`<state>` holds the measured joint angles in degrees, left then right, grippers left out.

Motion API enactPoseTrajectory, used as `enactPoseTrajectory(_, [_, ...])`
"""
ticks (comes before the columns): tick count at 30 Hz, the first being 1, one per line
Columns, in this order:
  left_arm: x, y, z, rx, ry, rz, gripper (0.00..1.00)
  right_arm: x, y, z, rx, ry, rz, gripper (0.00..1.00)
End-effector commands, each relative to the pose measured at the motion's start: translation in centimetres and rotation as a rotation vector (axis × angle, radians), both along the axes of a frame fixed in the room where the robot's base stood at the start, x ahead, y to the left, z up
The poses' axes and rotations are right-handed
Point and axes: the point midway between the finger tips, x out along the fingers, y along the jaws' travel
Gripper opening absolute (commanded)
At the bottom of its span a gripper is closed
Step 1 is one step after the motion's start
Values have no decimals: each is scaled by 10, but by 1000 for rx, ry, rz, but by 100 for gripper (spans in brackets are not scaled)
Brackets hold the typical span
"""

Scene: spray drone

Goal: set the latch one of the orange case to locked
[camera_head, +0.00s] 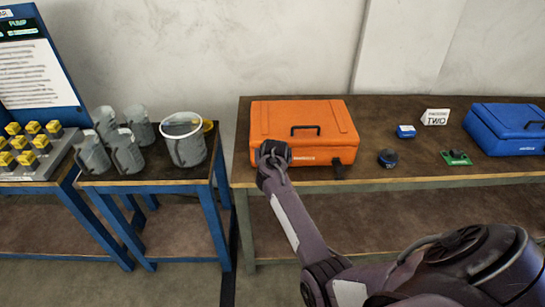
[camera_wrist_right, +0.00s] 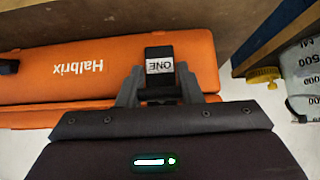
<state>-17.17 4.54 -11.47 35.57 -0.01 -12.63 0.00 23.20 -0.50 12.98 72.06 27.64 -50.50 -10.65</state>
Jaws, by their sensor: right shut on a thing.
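The orange case (camera_head: 305,130) lies closed on the brown table, its black handle on the lid. In the right wrist view, its front side (camera_wrist_right: 80,68) shows the upside-down word Halbrix. Latch one (camera_wrist_right: 159,53) is a black tab with a white label reading ONE. My right gripper (camera_wrist_right: 159,82) is shut on latch one, with a finger on either side of it. In the head view my right gripper (camera_head: 273,153) is at the case's front left corner and hides latch one. A second black latch (camera_head: 340,167) is at the case's front right. My left gripper is not in view.
A white bucket (camera_head: 185,143) and grey jugs (camera_head: 125,152) stand on the left table, across a gap.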

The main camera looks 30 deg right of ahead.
Motion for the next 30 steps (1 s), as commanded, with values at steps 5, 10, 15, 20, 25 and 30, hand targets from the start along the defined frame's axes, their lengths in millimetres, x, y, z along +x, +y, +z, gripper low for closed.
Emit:
enactPoseTrajectory(5, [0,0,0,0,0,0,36,1,0,1,-1,-2,0,0])
enactPoseTrajectory(10, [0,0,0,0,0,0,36,1,0,1,-1,-2,0,48])
enactPoseTrajectory(15, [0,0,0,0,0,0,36,0,0,1,-1,-2,0,55])
enactPoseTrajectory(20, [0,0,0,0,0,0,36,0,0,1,-1,-1,0,55])
enactPoseTrajectory(25, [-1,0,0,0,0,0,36,-8,4,12,-3,-3,0,55])
enactPoseTrajectory(30, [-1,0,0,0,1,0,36,-23,14,32,-4,-2,1,55])
